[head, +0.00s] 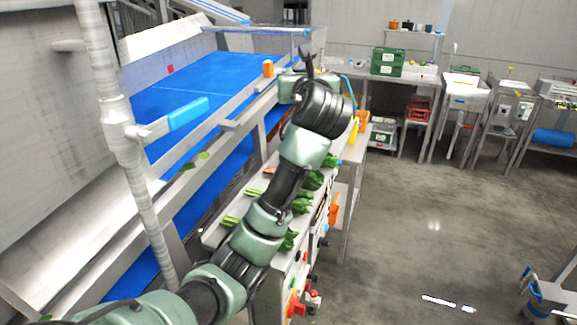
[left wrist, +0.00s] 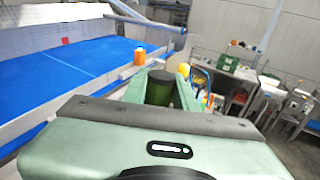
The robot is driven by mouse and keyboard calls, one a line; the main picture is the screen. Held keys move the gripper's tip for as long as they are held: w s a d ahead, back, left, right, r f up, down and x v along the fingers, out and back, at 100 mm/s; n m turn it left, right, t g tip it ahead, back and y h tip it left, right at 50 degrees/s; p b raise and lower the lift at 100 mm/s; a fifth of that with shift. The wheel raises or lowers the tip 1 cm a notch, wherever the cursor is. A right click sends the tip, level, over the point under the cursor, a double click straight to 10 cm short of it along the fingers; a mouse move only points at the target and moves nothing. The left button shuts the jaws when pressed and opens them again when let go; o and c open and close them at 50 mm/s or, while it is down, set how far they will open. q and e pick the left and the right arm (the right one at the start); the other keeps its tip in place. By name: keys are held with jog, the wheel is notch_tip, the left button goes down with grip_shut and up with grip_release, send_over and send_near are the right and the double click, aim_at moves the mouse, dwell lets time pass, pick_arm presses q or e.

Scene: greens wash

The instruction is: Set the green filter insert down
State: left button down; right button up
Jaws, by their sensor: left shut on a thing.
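The green filter insert (left wrist: 158,92) shows in the left wrist view as a dark green cylinder with a dark top. My left gripper (left wrist: 161,80) is shut on it, with one pale green finger on each side. Its lower end is hidden behind the gripper body, so I cannot tell whether it touches anything below. In the head view my left gripper (head: 299,82) is at the far end of the outstretched arm, beside the conveyor's far right corner. The insert cannot be made out there. My right gripper is not in view.
The blue belt (head: 190,105) lies left. Leafy greens (head: 299,205) lie along the narrow counter under my arm. A green crate (head: 387,62) stands on the back bench.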

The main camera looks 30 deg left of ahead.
pick_arm(q)
jog(key=shift+w+a+r, duration=0.1)
jog(key=shift+a+r, duration=0.05)
jog(key=shift+r, duration=0.4)
jog(key=shift+w+a+r, duration=0.1)
jog(key=shift+a+r, duration=0.05)
jog(key=shift+r, duration=0.35)
jog(key=f, duration=0.5)
jog(key=d+f+p, duration=0.1)
jog(key=f, duration=0.1)
jog(key=shift+s+f, duration=0.25)
jog(key=shift+f, duration=0.1)
notch_tip(320, 180, down, 6)
jog(key=shift+a+f, duration=0.1)
jog(key=shift+f, duration=0.65)
notch_tip(320, 180, down, 4)
jog(key=shift+r, duration=0.1)
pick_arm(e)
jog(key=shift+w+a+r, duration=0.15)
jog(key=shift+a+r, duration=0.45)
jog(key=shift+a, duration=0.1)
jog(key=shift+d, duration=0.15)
pick_arm(q)
jog(key=c, duration=1.1)
grip_release()
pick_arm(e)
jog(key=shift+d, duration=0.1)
